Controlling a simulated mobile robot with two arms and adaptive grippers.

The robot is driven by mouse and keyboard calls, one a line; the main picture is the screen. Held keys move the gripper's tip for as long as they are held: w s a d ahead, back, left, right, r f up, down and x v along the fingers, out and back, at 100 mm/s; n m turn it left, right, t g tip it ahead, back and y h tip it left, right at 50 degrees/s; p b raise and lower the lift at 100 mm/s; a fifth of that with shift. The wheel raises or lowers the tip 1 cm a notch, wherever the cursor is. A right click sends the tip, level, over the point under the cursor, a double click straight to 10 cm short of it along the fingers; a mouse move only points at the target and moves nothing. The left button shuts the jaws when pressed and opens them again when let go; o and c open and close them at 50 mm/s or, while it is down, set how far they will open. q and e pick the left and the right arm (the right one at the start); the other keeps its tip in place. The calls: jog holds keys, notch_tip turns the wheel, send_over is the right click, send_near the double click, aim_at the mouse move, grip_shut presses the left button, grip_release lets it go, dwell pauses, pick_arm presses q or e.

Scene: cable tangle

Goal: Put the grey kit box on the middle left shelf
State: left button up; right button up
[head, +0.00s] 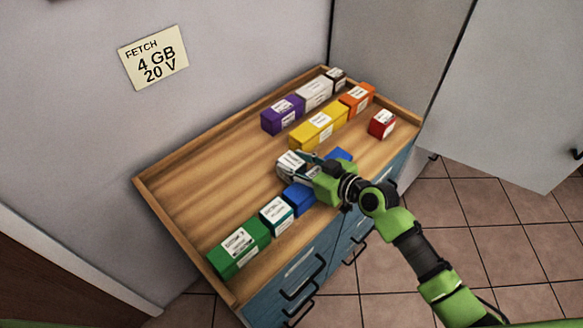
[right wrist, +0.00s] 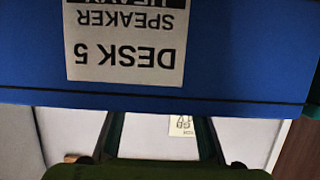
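My right gripper (head: 300,161) reaches over the blue box (head: 299,198) towards the wall side of the wooden top. At its fingertips is a small grey-white box (head: 290,167) with a white label, which looks like the grey kit box. The fingers partly cover it. In the right wrist view, the blue box (right wrist: 240,60) fills the upper part, its label upside down. The finger bases stand apart there, but the tips are hidden behind the blue box, so grip and contact cannot be told. My left gripper is out of view. No shelf is clearly visible.
The rimmed wooden top (head: 190,200) also holds green (head: 238,248), teal (head: 277,213), purple (head: 282,115), yellow (head: 318,125), orange (head: 357,98) and red (head: 381,123) boxes. A larger pale box (head: 314,92) stands at the back. The left part is bare.

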aim_at(296, 164)
jog(key=c, duration=0.3)
jog(key=shift+r, duration=0.1)
notch_tip(296, 164, up, 10)
jog(key=s+d+r, duration=0.1)
jog(key=s+d, duration=0.5)
jog(key=s+d+r+n+g+y, duration=0.1)
jog(key=s+d+r, duration=0.1)
jog(key=s+d, duration=0.4)
jog(key=s+d+r+n, duration=0.1)
jog(key=s+d+r, duration=0.1)
jog(key=s+d, duration=0.3)
jog(key=shift+s+d+g+y, duration=0.3)
jog(key=shift+s+d+g, duration=0.1)
jog(key=shift+s, duration=0.05)
